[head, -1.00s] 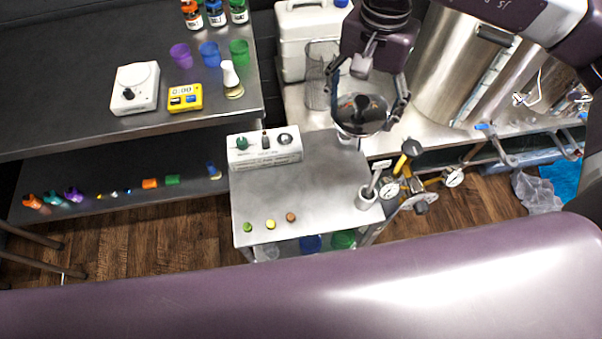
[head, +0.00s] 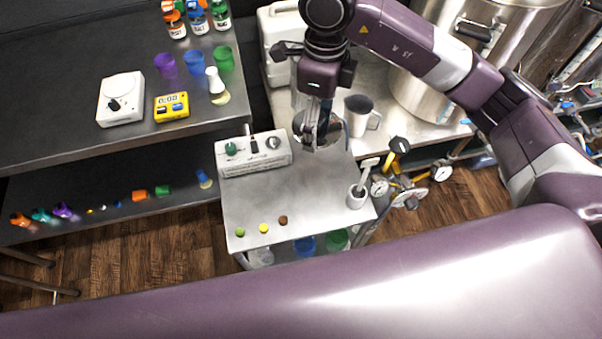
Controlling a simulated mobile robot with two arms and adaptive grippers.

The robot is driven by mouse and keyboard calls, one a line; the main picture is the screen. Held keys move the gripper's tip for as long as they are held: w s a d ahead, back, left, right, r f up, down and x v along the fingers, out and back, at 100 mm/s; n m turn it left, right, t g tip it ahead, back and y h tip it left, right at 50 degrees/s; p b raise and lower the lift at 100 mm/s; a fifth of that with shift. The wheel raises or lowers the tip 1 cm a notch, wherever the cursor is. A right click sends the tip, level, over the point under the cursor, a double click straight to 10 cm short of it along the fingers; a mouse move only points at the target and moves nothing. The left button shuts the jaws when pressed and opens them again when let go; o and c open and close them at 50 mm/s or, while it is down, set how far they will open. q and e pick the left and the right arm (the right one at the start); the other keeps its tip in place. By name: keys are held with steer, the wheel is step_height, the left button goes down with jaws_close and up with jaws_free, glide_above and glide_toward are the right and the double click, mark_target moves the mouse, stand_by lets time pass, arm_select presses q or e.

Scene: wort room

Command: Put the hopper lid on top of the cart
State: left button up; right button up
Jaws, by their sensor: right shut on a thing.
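The hopper lid (head: 338,138) shows as a round, thin-rimmed, see-through disc above the back part of the cart. My right gripper (head: 318,130) is shut on the lid and points down. The gripper covers part of the disc. I cannot tell whether the lid touches the cart or hangs just above it. The cart (head: 290,193) has a grey metal top with clear space in the middle. My left gripper is not in view.
On the cart stand a white box with knobs (head: 254,157), a mortar with pestle (head: 357,197) and small green, yellow (head: 263,228) and brown discs. A metal jug (head: 360,115) and large steel pot (head: 420,98) stand behind. A dark shelf (head: 60,105) is left.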

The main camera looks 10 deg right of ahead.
steer(key=p, duration=0.3)
glide_above(315, 175)
step_height(315, 175, down, 14)
steer(key=shift+r, duration=0.2)
step_height(315, 175, down, 5)
steer(key=shift+r+p, duration=0.1)
steer(key=shift+p, duration=0.5)
steer(key=shift+f, duration=0.2)
steer(key=shift+f+b, duration=0.15)
steer(key=shift+b, duration=0.15)
steer(key=o, duration=1.3)
steer(key=shift+r, duration=0.25)
